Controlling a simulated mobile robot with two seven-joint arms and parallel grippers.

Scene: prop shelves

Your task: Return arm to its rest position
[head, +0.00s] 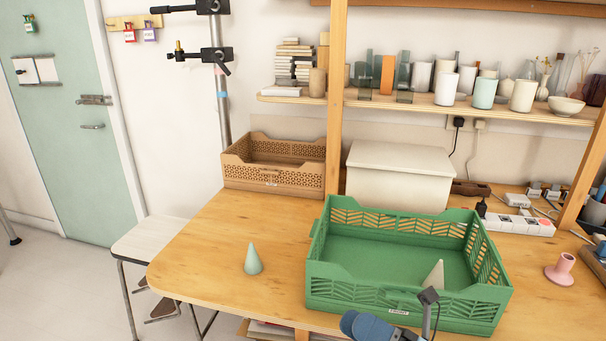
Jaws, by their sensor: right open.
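My right gripper (430,312) is at the bottom edge of the head view, in front of the near wall of the green crate. It is open, with its dark finger parts partly cut off by the frame. A pale cone (435,273) stands inside the green crate (345,291), just behind the gripper in the picture. Its lower part is hidden by the crate wall and the gripper. My left gripper is not in view.
A pale green cone (252,261) stands on the wooden table (210,245), left of the crate. A brown crate (272,182) and a white box (398,180) stand at the back. A pink holder (560,270) is at the right. The table's left part is mostly clear.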

